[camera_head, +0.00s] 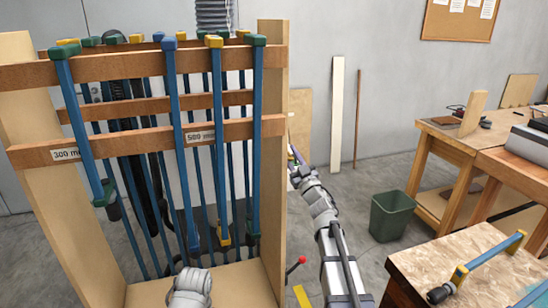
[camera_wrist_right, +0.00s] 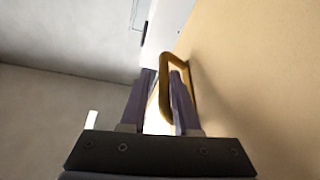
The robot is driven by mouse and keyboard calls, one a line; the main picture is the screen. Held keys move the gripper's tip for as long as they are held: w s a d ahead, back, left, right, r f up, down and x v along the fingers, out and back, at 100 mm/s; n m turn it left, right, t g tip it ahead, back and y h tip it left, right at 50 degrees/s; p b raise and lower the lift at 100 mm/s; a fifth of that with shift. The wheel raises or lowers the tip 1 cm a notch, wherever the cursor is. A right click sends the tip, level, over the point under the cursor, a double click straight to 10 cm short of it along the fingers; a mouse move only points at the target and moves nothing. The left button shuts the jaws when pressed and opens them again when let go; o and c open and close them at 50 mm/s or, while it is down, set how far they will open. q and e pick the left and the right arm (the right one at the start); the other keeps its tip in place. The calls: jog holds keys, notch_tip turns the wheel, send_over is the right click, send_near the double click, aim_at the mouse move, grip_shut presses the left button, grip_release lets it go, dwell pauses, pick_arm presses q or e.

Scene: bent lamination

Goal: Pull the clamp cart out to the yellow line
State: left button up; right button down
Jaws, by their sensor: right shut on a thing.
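The clamp cart (camera_head: 273,150) is a tall wooden rack at the left of the head view, with blue bar clamps (camera_head: 175,130) hanging on its cross rails. My right arm reaches along the cart's right side. My right gripper (camera_wrist_right: 165,90) is shut on a yellow handle (camera_wrist_right: 166,92) on the cart's pale wooden side panel, as the right wrist view shows. In the head view the handle is hidden behind the cart's edge. A short piece of yellow line (camera_head: 302,296) shows on the floor at the bottom. A grey link of my left arm shows low before the cart; its gripper is not visible.
A lever with a red knob (camera_head: 301,260) sticks out at the cart's lower right. A green bin (camera_head: 391,216) stands on the floor to the right. A workbench top (camera_head: 470,260) holding a blue clamp fills the lower right. Grey floor lies between cart and benches.

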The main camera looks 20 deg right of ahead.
pick_arm(q)
jog(key=shift+d+r, duration=0.1)
jog(key=shift+d, duration=0.25)
pick_arm(e)
jog(key=d, duration=2.3)
jog(key=shift+w+d+m+h, duration=0.25)
jog(key=shift+w+m+h, duration=0.05)
jog(key=shift+w+h, duration=0.1)
jog(key=c, duration=0.9)
grip_release()
jog(key=shift+s+a, duration=0.1)
jog(key=shift+o, duration=0.2)
jog(key=shift+s, duration=0.1)
pick_arm(q)
notch_tip(320, 180, down, 3)
jog(key=b, duration=0.3)
pick_arm(e)
jog(key=a+v, duration=0.1)
jog(key=v, duration=0.6)
jog(key=shift+s+d+f, duration=0.2)
jog(key=shift+s+d, duration=0.05)
jog(key=shift+d, duration=0.3)
pick_arm(q)
jog(key=shift+s, duration=0.1)
